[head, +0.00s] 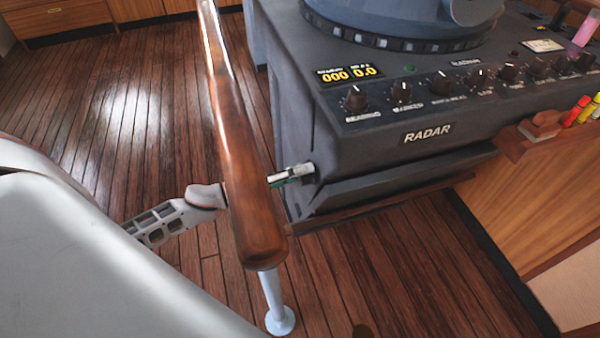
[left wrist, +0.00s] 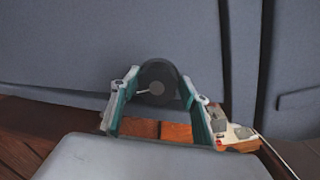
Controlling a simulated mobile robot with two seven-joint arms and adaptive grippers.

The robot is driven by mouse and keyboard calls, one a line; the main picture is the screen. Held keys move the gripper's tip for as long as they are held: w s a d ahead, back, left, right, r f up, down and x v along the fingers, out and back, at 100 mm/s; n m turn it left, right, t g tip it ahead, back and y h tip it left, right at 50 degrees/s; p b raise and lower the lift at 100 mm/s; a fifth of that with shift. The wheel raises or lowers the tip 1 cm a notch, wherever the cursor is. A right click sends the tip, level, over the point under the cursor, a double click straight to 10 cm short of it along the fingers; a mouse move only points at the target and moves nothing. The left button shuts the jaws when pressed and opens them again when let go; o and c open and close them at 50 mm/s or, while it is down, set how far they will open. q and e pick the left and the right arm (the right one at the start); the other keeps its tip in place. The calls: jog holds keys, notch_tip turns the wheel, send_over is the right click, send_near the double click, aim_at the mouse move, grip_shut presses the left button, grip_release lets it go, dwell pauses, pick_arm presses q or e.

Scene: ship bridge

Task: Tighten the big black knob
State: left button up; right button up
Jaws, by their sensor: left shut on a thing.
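The big black knob (left wrist: 158,78) is a round dark disc with a pale line on its face, on the grey side of the radar console (head: 325,160). My left gripper (head: 303,173) reaches behind the wooden rail to the console's left side. In the left wrist view its two teal-lined fingers (left wrist: 160,92) stand on either side of the knob, and it is shut on the knob. In the head view the knob is hard to make out at the fingertips. My right gripper is in neither view.
A thick wooden rail (head: 235,140) on a pale post (head: 273,295) crosses in front of my left arm. The console top has a row of small knobs (head: 402,92) and a large round unit (head: 400,20). Wooden floor (head: 100,120) lies open at the left.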

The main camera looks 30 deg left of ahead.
pick_arm(q)
jog(key=shift+s+f, duration=0.15)
jog(key=shift+f, duration=0.3)
jog(key=o, duration=1)
jog(key=shift+d, duration=0.1)
jog(key=shift+r, duration=0.15)
jog(key=shift+r, duration=0.1)
jog(key=v, duration=1.1)
jog(key=shift+s+a, duration=0.25)
jog(key=shift+a, duration=0.1)
